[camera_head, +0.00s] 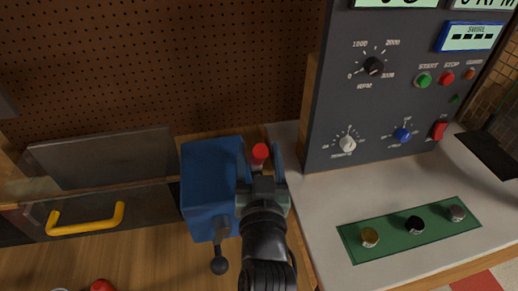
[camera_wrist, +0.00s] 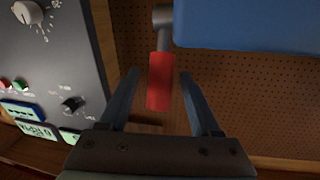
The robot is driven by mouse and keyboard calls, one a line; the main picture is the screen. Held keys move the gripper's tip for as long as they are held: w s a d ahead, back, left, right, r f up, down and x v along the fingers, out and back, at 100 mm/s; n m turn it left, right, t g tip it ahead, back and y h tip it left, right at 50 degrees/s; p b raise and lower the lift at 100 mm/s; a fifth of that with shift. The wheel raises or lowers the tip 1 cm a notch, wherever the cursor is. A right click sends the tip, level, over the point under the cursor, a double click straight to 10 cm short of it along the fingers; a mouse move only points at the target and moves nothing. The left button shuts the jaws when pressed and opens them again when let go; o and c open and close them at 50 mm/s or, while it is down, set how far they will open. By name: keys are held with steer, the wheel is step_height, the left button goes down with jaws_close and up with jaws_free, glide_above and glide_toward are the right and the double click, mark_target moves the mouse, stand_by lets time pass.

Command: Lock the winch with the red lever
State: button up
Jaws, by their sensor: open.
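The winch (camera_head: 207,190) is a blue box left of the grey console, with a dark crank ending in a black knob (camera_head: 219,265) on its near side. Part of its blue body (camera_wrist: 250,22) shows at the top of the wrist view. The red lever (camera_head: 260,152) shows a red grip (camera_wrist: 160,82) on a grey metal stem beside the blue body. My gripper (camera_head: 259,154) is at the winch's right side. In the wrist view my gripper (camera_wrist: 159,76) is open, with one finger on each side of the red grip and visible gaps between. The arm hides part of the winch's right side.
A grey control panel (camera_head: 330,135) with knobs and buttons stands close on the right, on a pale bench top (camera_head: 320,215). A green button strip (camera_head: 385,240) lies there. A yellow handle (camera_head: 85,222) is at left. A perforated brown wall (camera_head: 160,70) is behind.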

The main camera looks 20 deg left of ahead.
steer(key=shift+w, duration=0.1)
jaws_close()
stand_by(0.3)
stand_by(1.1)
